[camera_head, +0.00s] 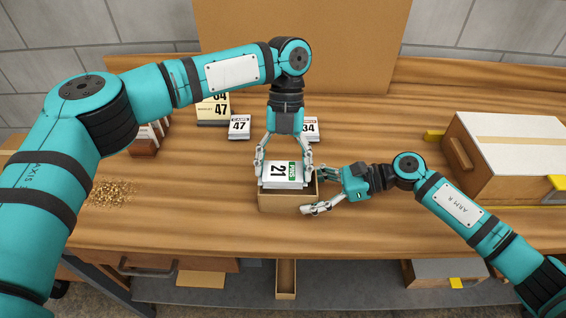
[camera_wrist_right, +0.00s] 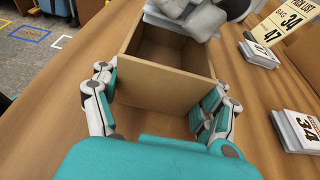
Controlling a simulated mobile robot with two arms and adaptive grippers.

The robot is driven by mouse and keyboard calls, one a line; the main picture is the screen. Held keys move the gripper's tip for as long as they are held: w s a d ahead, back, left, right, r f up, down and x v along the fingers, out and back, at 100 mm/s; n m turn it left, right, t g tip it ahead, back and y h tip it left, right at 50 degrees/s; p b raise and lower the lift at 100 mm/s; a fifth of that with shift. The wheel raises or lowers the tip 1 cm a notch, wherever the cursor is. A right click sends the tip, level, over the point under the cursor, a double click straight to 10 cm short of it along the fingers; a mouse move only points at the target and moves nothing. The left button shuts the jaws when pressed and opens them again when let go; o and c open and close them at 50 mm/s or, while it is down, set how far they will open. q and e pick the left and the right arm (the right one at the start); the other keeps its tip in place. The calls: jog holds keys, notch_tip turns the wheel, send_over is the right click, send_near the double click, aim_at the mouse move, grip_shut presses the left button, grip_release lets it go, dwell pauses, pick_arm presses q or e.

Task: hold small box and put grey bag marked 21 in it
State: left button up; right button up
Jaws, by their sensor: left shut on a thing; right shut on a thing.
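The small box (camera_head: 288,201) is brown, open-topped, and sits on the wooden table near its front edge. My right gripper (camera_head: 315,191) is shut on the box at its right end, one finger on each side; the fingers also show against its walls in the right wrist view (camera_wrist_right: 160,92). My left gripper (camera_head: 284,167) is shut on the bag, over the box opening. In the right wrist view the box (camera_wrist_right: 165,75) looks empty at its near end. How deep the bag sits is unclear.
Bags marked 47 (camera_head: 239,126) and 34 (camera_head: 310,129) stand behind the box. A pick list card (camera_head: 213,108) stands at the back. A large carton (camera_head: 511,158) is at the right. Small loose grains (camera_head: 110,192) lie at the left.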

pick_arm(q)
jog(key=shift+f, duration=0.95)
dwell(0.5)
jog(key=o, duration=1.2)
jog(key=shift+c, duration=0.2)
jog(key=v, duration=1.2)
pick_arm(e)
jog(key=o, duration=1)
